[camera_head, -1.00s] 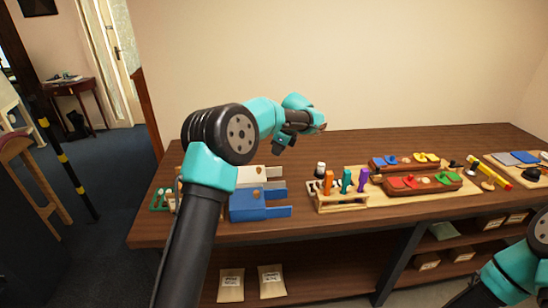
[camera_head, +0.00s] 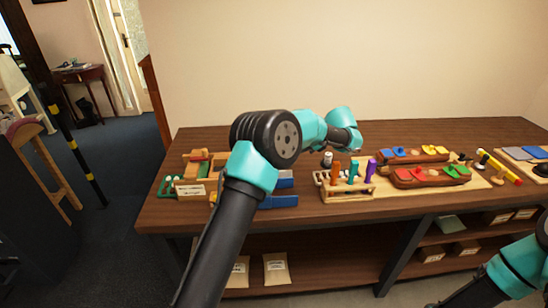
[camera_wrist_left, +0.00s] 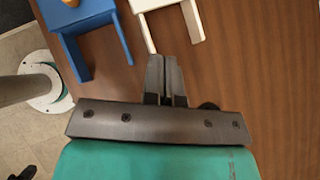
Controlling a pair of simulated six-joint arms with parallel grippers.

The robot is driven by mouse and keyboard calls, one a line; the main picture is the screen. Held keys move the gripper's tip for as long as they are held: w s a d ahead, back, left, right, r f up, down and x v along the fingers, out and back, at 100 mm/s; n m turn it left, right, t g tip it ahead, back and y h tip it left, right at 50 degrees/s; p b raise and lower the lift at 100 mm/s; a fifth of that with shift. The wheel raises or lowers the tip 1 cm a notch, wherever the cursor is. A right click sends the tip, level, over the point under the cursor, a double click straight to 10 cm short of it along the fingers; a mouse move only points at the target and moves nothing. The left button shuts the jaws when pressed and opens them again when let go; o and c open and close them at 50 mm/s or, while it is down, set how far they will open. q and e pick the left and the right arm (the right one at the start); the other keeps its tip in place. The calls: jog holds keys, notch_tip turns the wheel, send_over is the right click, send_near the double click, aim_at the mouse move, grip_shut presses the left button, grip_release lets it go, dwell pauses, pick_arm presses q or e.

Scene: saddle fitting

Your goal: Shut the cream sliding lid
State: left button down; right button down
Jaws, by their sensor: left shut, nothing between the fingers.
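In the left wrist view, the cream piece (camera_wrist_left: 193,22) shows only in part at the top edge, with two prongs pointing down the picture. My right gripper is out of view.
A rack with coloured handles (camera_head: 345,188) stands right of the blue parts. Bare wood (camera_wrist_left: 265,70) lies right of the gripper.

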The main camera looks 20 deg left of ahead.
pick_arm(q)
jog(key=shift+a+f, duration=0.1)
jog(key=x, duration=0.9)
jog(key=shift+a+f, duration=0.1)
jog(key=shift+f, duration=0.1)
jog(key=a, duration=0.3)
jog(key=shift+a+f, duration=0.15)
jog(key=shift+a, duration=0.45)
